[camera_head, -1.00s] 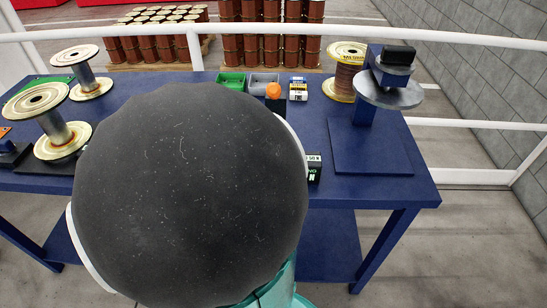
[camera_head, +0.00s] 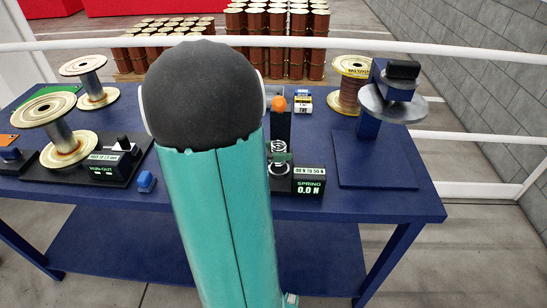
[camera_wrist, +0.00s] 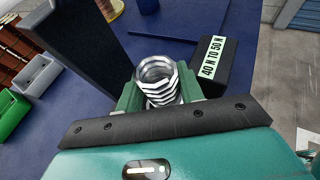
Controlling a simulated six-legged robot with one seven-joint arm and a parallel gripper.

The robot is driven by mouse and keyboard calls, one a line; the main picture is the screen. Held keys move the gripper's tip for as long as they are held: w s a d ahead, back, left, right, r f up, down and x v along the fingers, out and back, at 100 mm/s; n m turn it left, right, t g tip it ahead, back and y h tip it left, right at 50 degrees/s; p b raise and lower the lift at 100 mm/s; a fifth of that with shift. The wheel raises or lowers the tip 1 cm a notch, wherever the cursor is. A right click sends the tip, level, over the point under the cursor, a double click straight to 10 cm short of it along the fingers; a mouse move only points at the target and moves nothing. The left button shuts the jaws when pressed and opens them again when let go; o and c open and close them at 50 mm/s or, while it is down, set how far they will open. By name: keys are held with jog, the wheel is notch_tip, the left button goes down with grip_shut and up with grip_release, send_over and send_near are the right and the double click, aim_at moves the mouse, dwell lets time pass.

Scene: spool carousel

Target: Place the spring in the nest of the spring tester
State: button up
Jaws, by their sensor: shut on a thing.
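The silver coil spring (camera_head: 278,148) stands roughly upright at the spring tester, in front of its dark post (camera_head: 281,125). In the wrist view the spring (camera_wrist: 160,80) sits between the green fingers of my gripper (camera_wrist: 160,96), which is shut on it. My gripper (camera_head: 279,158) also shows small at the spring in the head view. The tester has an orange knob (camera_head: 278,103) on top and a display (camera_head: 309,187) reading "SPRING 0.0 N". Its label (camera_wrist: 212,57) says 40 N to 50 N. I cannot tell whether the spring's lower end touches the nest.
My arm hides the table's middle. A run-out gauge (camera_head: 108,165), a blue block (camera_head: 146,182) and metal spools (camera_head: 68,145) stand left. A copper-wound spool (camera_head: 350,85) and a stand with a round plate (camera_head: 392,103) are right.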

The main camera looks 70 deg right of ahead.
jog(key=shift+d+f, duration=0.4)
jog(key=shift+f, duration=0.1)
jog(key=shift+d+f, duration=0.2)
jog(key=shift+f, duration=1.5)
jog(key=shift+f, duration=0.1)
jog(key=o, duration=0.7)
jog(key=shift+w+a, duration=0.1)
jog(key=v, duration=1.1)
jog(key=shift+w+a+r, duration=0.25)
